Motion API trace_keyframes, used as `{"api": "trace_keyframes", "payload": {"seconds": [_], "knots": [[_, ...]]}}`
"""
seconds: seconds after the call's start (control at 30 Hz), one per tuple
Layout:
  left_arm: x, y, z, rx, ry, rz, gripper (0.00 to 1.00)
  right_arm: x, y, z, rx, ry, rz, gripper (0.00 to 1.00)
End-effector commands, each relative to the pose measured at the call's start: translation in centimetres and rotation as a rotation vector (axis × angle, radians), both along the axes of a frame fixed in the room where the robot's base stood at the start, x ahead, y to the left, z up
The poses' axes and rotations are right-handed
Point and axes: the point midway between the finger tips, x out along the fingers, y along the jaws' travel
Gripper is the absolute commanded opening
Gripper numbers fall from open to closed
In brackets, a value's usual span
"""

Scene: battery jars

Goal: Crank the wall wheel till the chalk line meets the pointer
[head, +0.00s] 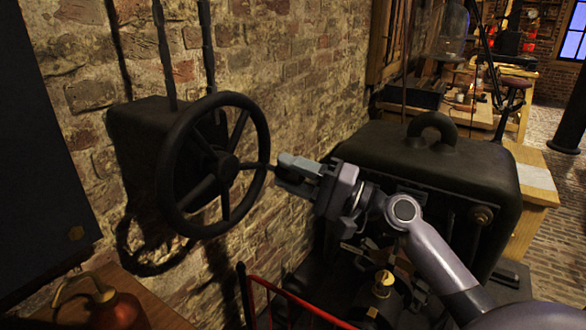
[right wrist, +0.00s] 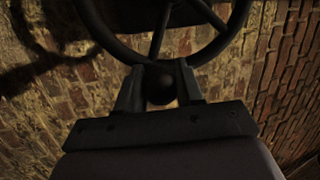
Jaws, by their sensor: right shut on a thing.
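The dark wall wheel (head: 228,166) is mounted on a black box on the brick wall, left of centre in the head view. My right gripper (head: 281,172) is at the right side of its rim. In the right wrist view, the wheel's rim and spokes (right wrist: 222,45) fill the top. A dark round knob (right wrist: 160,86) at the rim sits between the two fingers, which are shut on it. I cannot make out a chalk line or a pointer in either view. My left gripper is not in view.
The black wheel box (head: 140,130) has rods running up the wall. A big dark machine with a ring on top (head: 450,165) stands beneath my right arm. A red rail (head: 290,297) and a red oil can (head: 115,308) are low in front. A dark panel (head: 35,150) is at left.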

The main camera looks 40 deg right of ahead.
Motion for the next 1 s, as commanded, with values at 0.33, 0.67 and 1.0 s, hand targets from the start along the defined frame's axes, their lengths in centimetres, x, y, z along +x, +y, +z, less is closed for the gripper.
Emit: {"api": "trace_keyframes", "payload": {"seconds": [0.33, 0.67, 1.0], "knots": [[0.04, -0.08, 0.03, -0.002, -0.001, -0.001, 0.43, -0.04, 0.20, -0.57, 0.011, 0.015, 0.004, 0.00], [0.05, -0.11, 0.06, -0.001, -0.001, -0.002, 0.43, -0.02, 0.14, -0.42, 0.011, 0.011, 0.003, 0.61], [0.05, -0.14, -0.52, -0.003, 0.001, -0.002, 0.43, -0.88, -0.51, -0.78, 0.014, 0.010, 0.001, 0.61]]}}
